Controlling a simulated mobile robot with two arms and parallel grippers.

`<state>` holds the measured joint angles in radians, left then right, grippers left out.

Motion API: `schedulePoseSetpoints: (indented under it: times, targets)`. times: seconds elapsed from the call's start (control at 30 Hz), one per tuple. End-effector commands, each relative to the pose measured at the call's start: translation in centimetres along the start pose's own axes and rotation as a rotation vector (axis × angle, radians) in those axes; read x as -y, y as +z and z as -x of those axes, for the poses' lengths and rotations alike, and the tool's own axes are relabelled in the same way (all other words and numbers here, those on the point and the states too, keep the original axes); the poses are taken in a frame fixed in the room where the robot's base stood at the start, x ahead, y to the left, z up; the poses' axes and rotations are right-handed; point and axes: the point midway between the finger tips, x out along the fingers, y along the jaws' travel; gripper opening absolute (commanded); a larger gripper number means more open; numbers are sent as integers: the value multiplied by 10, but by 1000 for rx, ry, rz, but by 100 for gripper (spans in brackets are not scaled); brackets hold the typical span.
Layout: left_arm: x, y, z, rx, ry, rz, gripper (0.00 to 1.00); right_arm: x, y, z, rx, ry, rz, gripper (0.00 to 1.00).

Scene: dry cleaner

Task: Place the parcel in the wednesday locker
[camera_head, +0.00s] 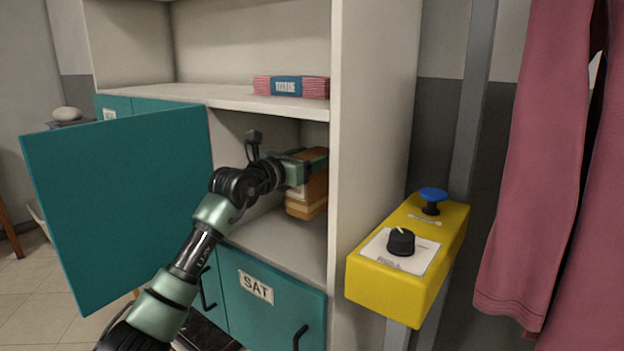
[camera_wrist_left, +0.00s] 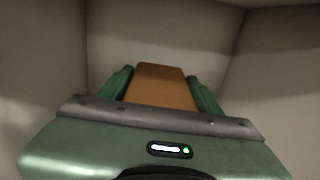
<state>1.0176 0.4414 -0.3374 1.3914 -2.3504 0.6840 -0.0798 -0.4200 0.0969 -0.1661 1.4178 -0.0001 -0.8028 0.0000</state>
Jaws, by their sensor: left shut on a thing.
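The parcel (camera_head: 307,194) is a brown box with a pale label, inside an open locker compartment (camera_head: 273,232) above the door marked SAT. My left gripper (camera_head: 312,160) is inside this compartment, shut on the parcel's upper part. In the left wrist view, the parcel (camera_wrist_left: 163,87) sits between the two green fingers, with pale compartment walls around it. The open teal door (camera_head: 120,200) stands to the left of the compartment; no day label shows on its visible face. I cannot tell whether the parcel touches the compartment floor. My right gripper is not in view.
A pink bundle with a blue band (camera_head: 287,86) lies on the shelf above. A yellow control box (camera_head: 408,262) with a black knob and blue button stands to the right. Pink garments (camera_head: 548,170) hang at far right. The white upright (camera_head: 372,130) bounds the compartment's right side.

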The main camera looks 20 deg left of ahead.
Motion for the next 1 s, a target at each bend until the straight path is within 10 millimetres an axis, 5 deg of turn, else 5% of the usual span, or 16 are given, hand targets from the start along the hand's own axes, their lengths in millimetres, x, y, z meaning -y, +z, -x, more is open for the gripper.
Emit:
schedulePoseSetpoints:
  times: [0.47, 0.83, 0.87, 0.93, 1.0]
  targets:
    - [0, -52, 1, 0, 0, 1, 0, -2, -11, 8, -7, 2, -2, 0]
    - [-1, -57, -2, 3, 1, 1, 0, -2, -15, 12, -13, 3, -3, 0]
    - [-1, -59, -3, -2, 1, 1, 66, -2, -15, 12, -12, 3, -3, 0]
    - [-1, -58, -3, -2, 1, 1, 85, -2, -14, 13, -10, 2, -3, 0]
    - [-1, -58, -3, -2, 1, 1, 85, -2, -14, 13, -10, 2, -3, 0]
